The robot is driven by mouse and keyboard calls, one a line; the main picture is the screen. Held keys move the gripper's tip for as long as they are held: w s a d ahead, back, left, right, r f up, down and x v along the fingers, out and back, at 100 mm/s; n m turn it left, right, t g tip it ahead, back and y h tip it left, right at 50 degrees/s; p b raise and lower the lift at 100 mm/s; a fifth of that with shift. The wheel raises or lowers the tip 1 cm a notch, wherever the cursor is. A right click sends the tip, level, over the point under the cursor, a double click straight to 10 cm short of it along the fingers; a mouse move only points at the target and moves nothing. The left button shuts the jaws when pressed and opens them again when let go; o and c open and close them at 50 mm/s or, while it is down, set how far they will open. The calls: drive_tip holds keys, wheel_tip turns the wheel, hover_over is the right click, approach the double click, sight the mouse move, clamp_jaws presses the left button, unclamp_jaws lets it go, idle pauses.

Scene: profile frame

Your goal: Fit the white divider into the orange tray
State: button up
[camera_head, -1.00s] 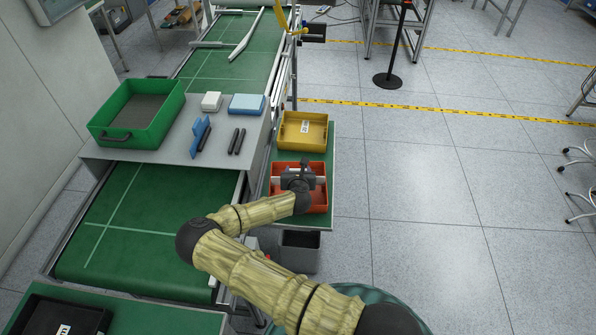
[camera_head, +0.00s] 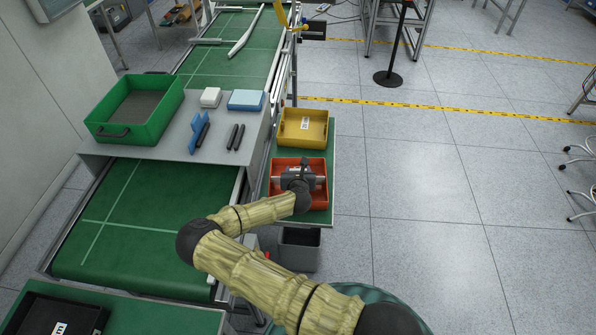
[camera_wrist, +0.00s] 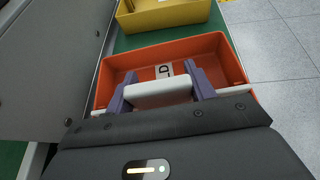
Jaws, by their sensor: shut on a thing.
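The orange tray (camera_head: 318,204) sits on a green side table, and it fills the middle of the wrist view (camera_wrist: 233,62). The white divider (camera_wrist: 158,94) lies across the tray's width. Its raised middle is between the two purple fingers of my gripper (camera_wrist: 160,92), which are shut on it. Its ends show left and right of the fingers, close to the tray's side walls. In the head view my gripper (camera_head: 298,184) is over the tray and hides most of the divider. Its lower edge is hidden, so I cannot tell whether it is seated.
A yellow bin (camera_head: 303,128) stands just beyond the tray. A grey shelf on the left carries a green crate (camera_head: 135,108), a blue box (camera_head: 246,100) and small parts. A dark grey bin (camera_head: 299,252) is below the near edge. Open floor lies to the right.

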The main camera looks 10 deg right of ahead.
drive_tip(key=shift+f+b, duration=0.45)
drive_tip(key=shift+f, duration=0.1)
drive_tip(key=o, duration=1.1)
drive_tip(key=shift+c, duration=0.2)
drive_tip(key=b+v, duration=0.3)
drive_tip(key=v, duration=1.4)
drive_tip(key=shift+s, duration=0.15)
